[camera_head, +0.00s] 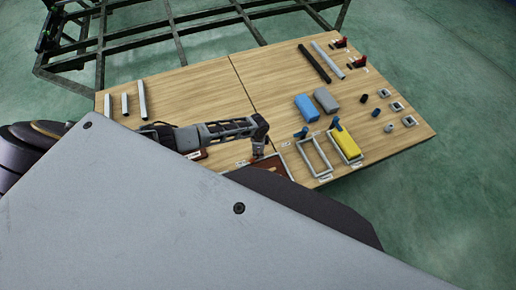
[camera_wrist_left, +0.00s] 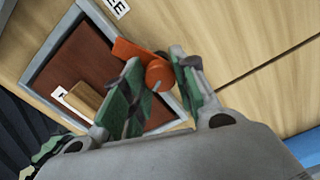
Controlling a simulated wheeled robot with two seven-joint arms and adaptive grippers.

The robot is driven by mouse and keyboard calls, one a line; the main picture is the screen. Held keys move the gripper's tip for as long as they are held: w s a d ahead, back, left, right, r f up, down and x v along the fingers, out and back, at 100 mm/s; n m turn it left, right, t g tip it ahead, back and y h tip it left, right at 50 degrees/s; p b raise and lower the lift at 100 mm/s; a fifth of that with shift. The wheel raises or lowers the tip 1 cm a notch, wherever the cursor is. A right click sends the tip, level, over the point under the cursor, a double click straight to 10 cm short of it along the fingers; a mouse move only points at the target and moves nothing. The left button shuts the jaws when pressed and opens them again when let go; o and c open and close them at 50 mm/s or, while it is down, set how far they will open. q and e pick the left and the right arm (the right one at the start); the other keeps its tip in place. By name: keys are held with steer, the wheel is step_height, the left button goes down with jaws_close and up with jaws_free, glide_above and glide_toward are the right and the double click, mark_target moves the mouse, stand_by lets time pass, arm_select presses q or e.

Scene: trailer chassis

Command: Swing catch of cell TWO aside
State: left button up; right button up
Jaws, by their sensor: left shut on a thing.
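My left gripper (camera_head: 261,143) reaches in from the left over the near part of the wooden table. In the left wrist view its two green-padded fingers (camera_wrist_left: 158,82) are shut on an orange catch (camera_wrist_left: 130,50). The catch sits at the corner of a grey-framed cell (camera_wrist_left: 50,45) with a brown inside. A label by that cell is cut off; its last letters look like "EE". Two more cells lie to the right in the head view: an open frame (camera_head: 304,155) with a blue catch, and one holding a yellow block (camera_head: 348,146), also with a blue catch. My right gripper is not seen.
The wooden table (camera_head: 190,85) carries a blue block (camera_head: 307,107), a grey block (camera_head: 326,100), dark and light bars, red clamps (camera_head: 341,43) and small parts at right. A metal chassis frame (camera_head: 150,38) stands behind. The table's middle left is clear.

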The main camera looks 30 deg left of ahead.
arm_select(q)
steer(key=shift+m, duration=2.6)
steer(key=o, duration=1)
steer(key=shift+r, duration=6)
steer(key=shift+d, duration=0.1)
